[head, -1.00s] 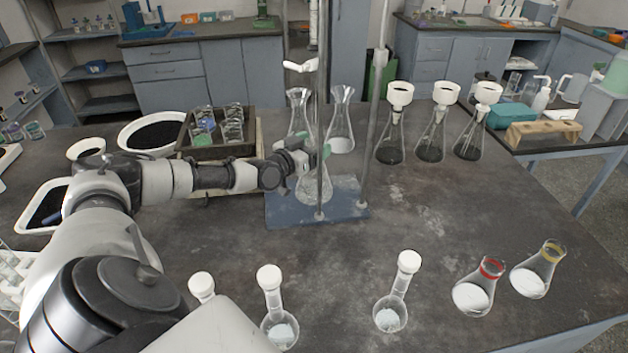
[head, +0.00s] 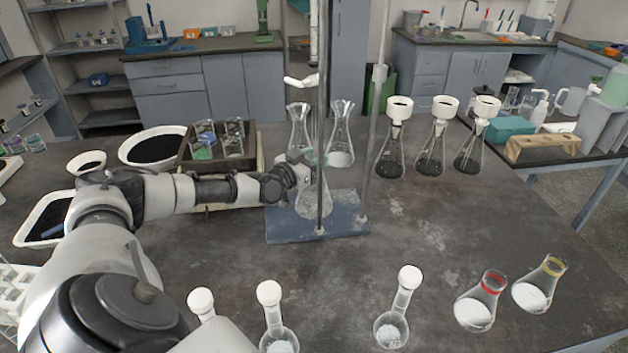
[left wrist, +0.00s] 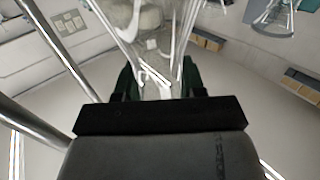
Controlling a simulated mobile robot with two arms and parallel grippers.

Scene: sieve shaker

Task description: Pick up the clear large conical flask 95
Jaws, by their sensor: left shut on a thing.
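The clear large conical flask (head: 312,206) stands upright on or just above the blue base plate of the metal stand, partly behind a rod. My left gripper (head: 308,164) reaches in from the left and is shut on the flask's neck. In the left wrist view, its dark green fingers (left wrist: 158,82) are on either side of the clear glass flask (left wrist: 145,22). Whether the flask's bottom touches the plate cannot be told. My right gripper is not in view.
Flasks with white funnels (head: 437,137) are to the right. Stoppered flasks (head: 391,328) line the front. The table's middle right is clear.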

